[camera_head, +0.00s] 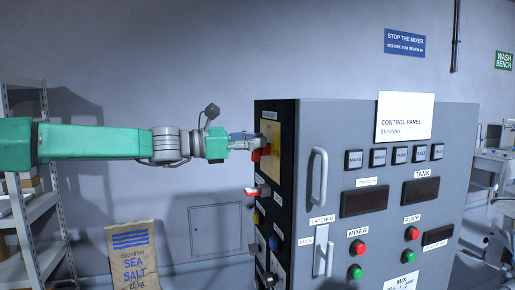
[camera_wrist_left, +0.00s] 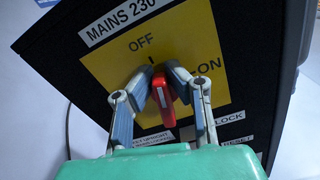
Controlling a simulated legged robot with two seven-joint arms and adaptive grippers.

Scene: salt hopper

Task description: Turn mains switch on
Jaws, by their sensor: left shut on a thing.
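The mains switch is a red handle on a yellow plate (camera_head: 274,132) on the dark left side of the control cabinet. In the left wrist view the red handle (camera_wrist_left: 162,102) lies roughly in line with the tick under OFF; ON is to the right on the yellow plate (camera_wrist_left: 112,66). My left gripper (camera_head: 254,142) reaches in from the left. In the wrist view its two fingers (camera_wrist_left: 162,94) are closed on either side of the red handle. The handle's base is partly hidden by the fingers. My right gripper is in neither view.
The grey cabinet front (camera_head: 410,130) carries buttons, displays and a long handle (camera_head: 318,176). Below the switch, more controls stick out of the dark side, including a red-tipped one (camera_head: 253,191). A salt sack (camera_head: 132,262) and shelving (camera_head: 45,200) stand at the left.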

